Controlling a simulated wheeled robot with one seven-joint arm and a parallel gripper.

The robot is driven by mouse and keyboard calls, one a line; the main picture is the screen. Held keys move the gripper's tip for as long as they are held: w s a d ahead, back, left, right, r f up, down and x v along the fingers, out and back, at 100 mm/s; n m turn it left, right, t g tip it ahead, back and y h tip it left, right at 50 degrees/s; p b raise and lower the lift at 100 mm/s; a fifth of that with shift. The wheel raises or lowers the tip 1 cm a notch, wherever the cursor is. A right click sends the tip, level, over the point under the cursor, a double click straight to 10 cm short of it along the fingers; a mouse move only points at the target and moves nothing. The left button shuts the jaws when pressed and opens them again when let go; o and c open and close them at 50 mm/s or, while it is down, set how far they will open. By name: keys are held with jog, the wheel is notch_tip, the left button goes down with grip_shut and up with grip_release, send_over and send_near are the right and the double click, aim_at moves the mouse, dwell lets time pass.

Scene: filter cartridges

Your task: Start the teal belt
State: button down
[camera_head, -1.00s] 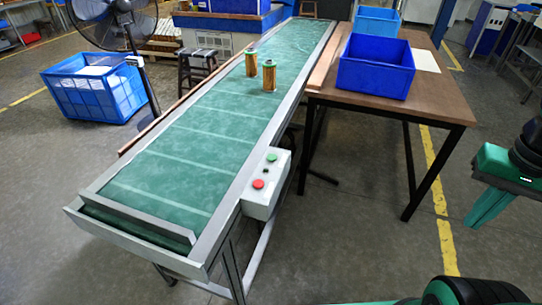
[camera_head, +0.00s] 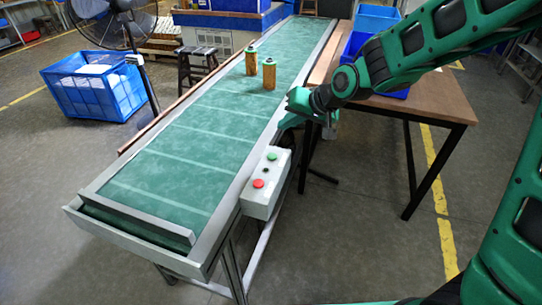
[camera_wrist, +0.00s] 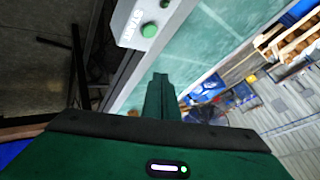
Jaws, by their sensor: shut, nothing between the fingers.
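The teal belt (camera_head: 190,150) runs away from me on a grey-framed conveyor. A white control box (camera_head: 265,196) hangs on its right side, with a green button (camera_head: 272,157) at the far end, a red button (camera_head: 258,184) at the near end and a small dark one between. Two orange cartridges with green tops, one at the left (camera_head: 251,65) and one at the right (camera_head: 269,77), stand upright on the belt. My gripper (camera_head: 281,128) is shut and empty, just beyond the box by the belt's right rail. In the wrist view, the green button (camera_wrist: 149,30) shows ahead of the closed fingers (camera_wrist: 160,80), apart from them.
A brown table (camera_head: 440,105) stands right of the conveyor; my arm crosses over it and partly hides a blue crate (camera_head: 357,45). A blue basket (camera_head: 95,90) and a fan (camera_head: 112,20) stand on the left. The near belt is bare.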

aim_at(275, 158)
jog(key=a, duration=0.3)
jog(key=shift+w+y, duration=0.15)
jog(key=shift+y, duration=0.25)
jog(key=shift+f, duration=0.1)
jog(key=shift+f, duration=4.35)
jog(key=shift+f, duration=0.1)
jog(key=shift+f, duration=0.2)
